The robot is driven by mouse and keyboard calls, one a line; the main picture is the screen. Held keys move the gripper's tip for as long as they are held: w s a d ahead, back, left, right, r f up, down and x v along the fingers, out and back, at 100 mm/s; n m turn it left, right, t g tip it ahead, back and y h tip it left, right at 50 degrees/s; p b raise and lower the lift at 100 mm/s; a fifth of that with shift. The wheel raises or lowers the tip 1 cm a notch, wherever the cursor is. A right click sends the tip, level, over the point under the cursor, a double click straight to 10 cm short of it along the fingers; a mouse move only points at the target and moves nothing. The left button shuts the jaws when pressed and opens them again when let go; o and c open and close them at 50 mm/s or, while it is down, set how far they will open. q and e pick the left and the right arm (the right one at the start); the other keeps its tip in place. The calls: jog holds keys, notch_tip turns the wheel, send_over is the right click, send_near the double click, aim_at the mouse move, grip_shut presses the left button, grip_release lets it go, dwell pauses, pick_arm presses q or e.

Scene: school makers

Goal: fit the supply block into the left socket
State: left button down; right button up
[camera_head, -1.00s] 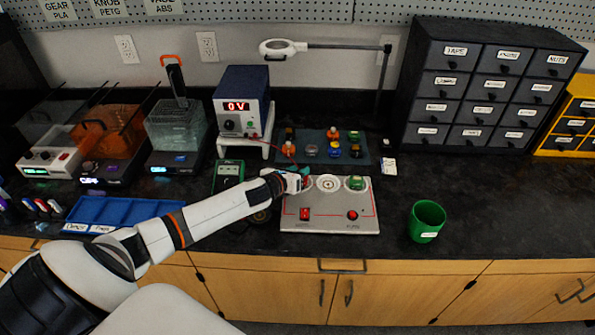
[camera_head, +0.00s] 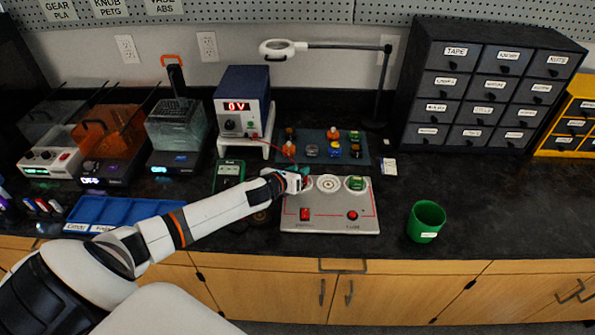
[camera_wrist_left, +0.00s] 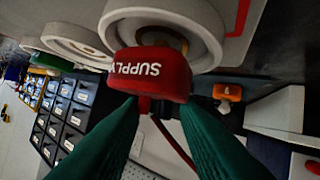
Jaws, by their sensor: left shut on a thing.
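My left gripper (camera_head: 304,181) is over the left end of the white socket panel (camera_head: 330,215). In the left wrist view its green fingers (camera_wrist_left: 158,108) are shut on the red supply block (camera_wrist_left: 150,72), whose SUPPLY label appears upside down. The block overlaps the nearest white ring, the left socket (camera_wrist_left: 190,22). Part of that socket's opening shows behind the block; I cannot tell whether the block is seated. In the head view the gripper mostly hides the block and left socket. The middle socket (camera_head: 328,183) is empty. A green block (camera_head: 356,183) is at the right socket. My right gripper is out of view.
A power supply (camera_head: 242,100) stands behind, with a red lead near my gripper. A mat (camera_head: 325,162) with several small parts lies behind the panel. A green cup (camera_head: 427,221) stands to the right. The counter between panel and cup is clear.

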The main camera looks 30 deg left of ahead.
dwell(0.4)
pick_arm(q)
jog(key=shift+f+b, duration=0.35)
jog(key=shift+f, duration=0.25)
jog(key=c, duration=1.4)
grip_release()
jog(key=shift+p+v, duration=1.75)
jog(key=shift+v, duration=1.1)
jog(key=shift+p+v, duration=1.25)
jog(key=shift+v, duration=1.45)
